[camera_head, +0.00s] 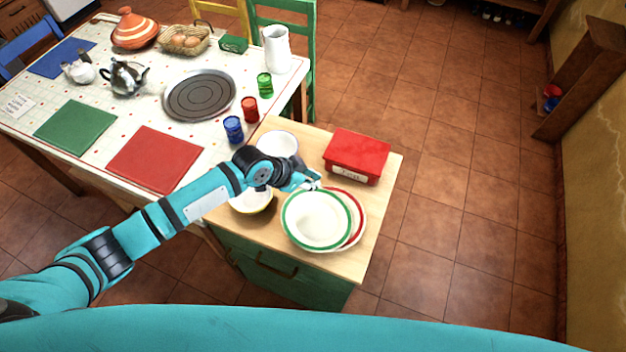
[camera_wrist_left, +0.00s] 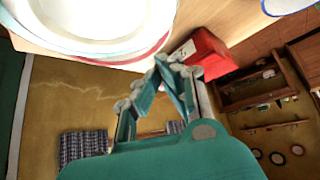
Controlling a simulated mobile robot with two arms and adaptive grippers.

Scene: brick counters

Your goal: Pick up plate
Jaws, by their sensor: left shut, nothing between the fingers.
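A white plate with a green rim (camera_head: 316,219) lies on top of a red-rimmed plate (camera_head: 357,212) on the small wooden-topped cabinet. The stacked plates also show at the upper left of the left wrist view (camera_wrist_left: 95,20). My left gripper (camera_head: 310,184) is at the plates' far edge, between them and the red box. In the left wrist view the left gripper (camera_wrist_left: 168,62) has its fingertips together with nothing between them, close to the plates' rim. Whether it touches the rim I cannot tell. My right gripper is not in view.
A red lidded box (camera_head: 357,154) stands behind the plates, close to the gripper. Bowls (camera_head: 278,144) stand left of it, one partly under my arm. The dining table (camera_head: 70,95) holds cups, mats and a round tray. Floor to the right is clear.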

